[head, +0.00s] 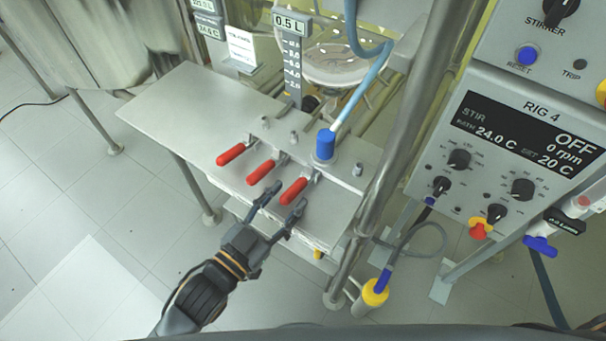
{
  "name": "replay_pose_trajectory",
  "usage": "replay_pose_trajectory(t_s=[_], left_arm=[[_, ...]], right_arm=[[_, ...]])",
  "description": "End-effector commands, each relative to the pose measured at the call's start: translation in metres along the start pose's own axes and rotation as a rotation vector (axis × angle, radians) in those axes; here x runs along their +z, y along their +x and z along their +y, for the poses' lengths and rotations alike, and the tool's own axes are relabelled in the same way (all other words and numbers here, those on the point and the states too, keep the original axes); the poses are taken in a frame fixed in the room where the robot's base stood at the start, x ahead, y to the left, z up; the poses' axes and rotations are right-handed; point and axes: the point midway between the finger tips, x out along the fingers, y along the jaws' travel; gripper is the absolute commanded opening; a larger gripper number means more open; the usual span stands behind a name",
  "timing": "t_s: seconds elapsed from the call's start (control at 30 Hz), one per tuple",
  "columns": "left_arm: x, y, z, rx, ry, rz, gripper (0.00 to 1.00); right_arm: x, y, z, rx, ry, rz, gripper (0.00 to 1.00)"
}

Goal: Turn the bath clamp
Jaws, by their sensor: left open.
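Three clamps with red handles sit in a row along the front of the grey metal bench: a left one (230,154), a middle one (261,172) and a right one (293,191). I cannot read a label that tells which is the bath clamp. My left gripper (287,197) is open and empty at the bench's front edge. Its fingers point toward the right red handle, with one fingertip left of it and the other close by its lower end. I cannot tell whether they touch it. My right gripper is not in view.
A blue fitting (325,145) with a hose rises behind the right handle. A steel post (392,150) stands right of the bench (180,110). The RIG 4 control panel (515,150) is at the right. A glass vessel (338,62) hangs behind. The bench's left part is clear.

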Motion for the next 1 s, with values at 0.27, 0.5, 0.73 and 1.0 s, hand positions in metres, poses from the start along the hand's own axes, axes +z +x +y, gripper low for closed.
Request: replay_pose_trajectory(t_s=[0.27,0.5,0.73,1.0], left_arm=[[-0.001,0.049,0.0,0.0,0.0,0.002,0.44],[0.0,0.063,0.0,0.0,-0.001,-0.001,0.44],[0.0,0.063,0.0,0.0,-0.001,-0.002,0.44],[0.0,0.063,0.001,0.0,-0.001,-0.001,0.0]], right_arm=[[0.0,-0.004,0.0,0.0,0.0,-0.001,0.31],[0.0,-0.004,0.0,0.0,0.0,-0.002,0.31],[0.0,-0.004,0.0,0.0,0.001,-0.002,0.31],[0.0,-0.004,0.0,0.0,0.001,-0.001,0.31]])
